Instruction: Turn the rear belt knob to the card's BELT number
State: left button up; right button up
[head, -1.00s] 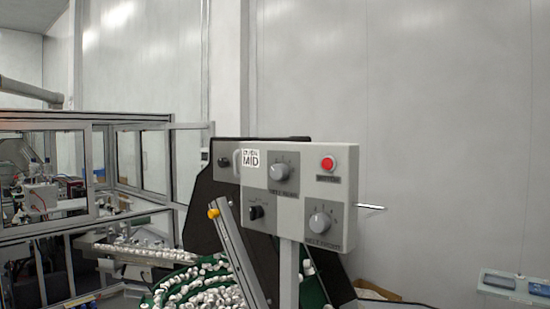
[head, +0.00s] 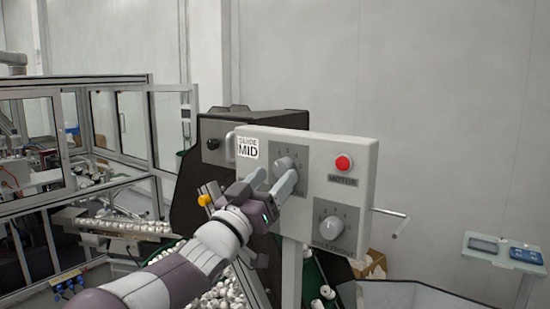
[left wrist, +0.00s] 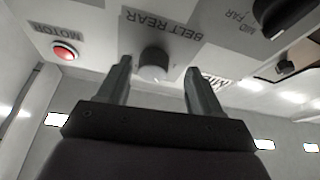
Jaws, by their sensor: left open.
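The rear belt knob (head: 286,163) is a round grey dial on the upper middle of the light grey control box. In the left wrist view, upside down, the knob (left wrist: 153,65) sits by its "BELT REAR" label. My left gripper (head: 272,175) is open in front of it, its fingers partly covering its dark plate. In the left wrist view the knob lies between the two fingertips, with a gap on each side; whether the tips reach around it, I cannot tell. A white card (head: 247,147) reads "GUIDE MID"; no BELT number is readable. My right gripper is out of view.
A red motor button (head: 343,162) and a second grey knob (head: 331,227) are on the box's right side. A thin crank handle (head: 391,221) sticks out at right. A dark knob (left wrist: 284,15) shows in the left wrist view. A framed glass enclosure (head: 105,126) stands left.

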pick_arm(q)
jog(key=shift+w+d+r, duration=0.25)
jog(key=shift+d+r, duration=0.15)
jog(key=shift+s+d+r, duration=0.1)
jog(key=shift+s+d, duration=0.15)
jog(key=shift+s, duration=0.05)
jog(key=shift+w, duration=0.1)
jog(key=shift+w+a, duration=0.1)
jog(key=shift+w, duration=0.05)
jog(key=c, duration=0.9)
jog(key=shift+c, duration=0.8)
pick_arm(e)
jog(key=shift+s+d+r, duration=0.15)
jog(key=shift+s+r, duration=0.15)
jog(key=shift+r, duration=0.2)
pick_arm(q)
jog(key=shift+m, duration=0.3)
